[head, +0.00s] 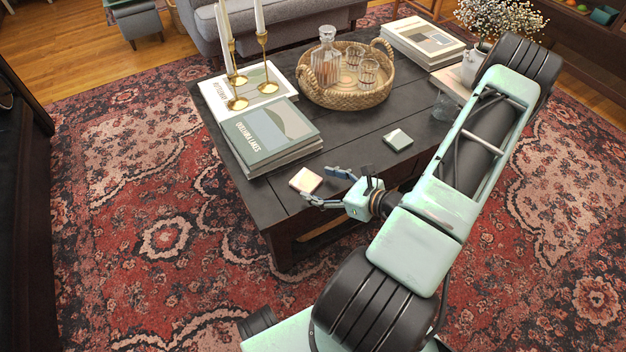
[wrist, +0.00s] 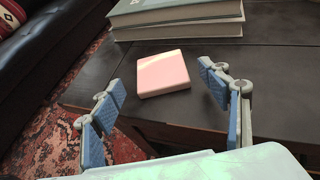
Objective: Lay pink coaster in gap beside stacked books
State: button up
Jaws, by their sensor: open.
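The pink coaster (head: 305,180) is a small square block lying flat near the front edge of the dark coffee table. In the wrist view the pink coaster (wrist: 162,73) lies ahead of and between my spread fingers. My gripper (head: 324,187) is open and empty, its fingertips close to the coaster; I cannot tell whether they touch it. The wrist view also shows my gripper (wrist: 160,85). The nearer stacked books (head: 270,135), green on top, lie beyond the coaster on the left; their edges show in the wrist view (wrist: 178,20).
A green and white coaster (head: 398,140) lies right of my gripper. Brass candlesticks (head: 236,85) stand on the white book behind. A woven tray (head: 345,97) holds a decanter and glasses. More books (head: 424,40) lie at the back right. Bare tabletop (head: 345,145) lies between books and green coaster.

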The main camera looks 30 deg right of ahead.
jog(key=p+v, duration=0.1)
jog(key=v, duration=0.8)
jog(key=shift+p, duration=0.3)
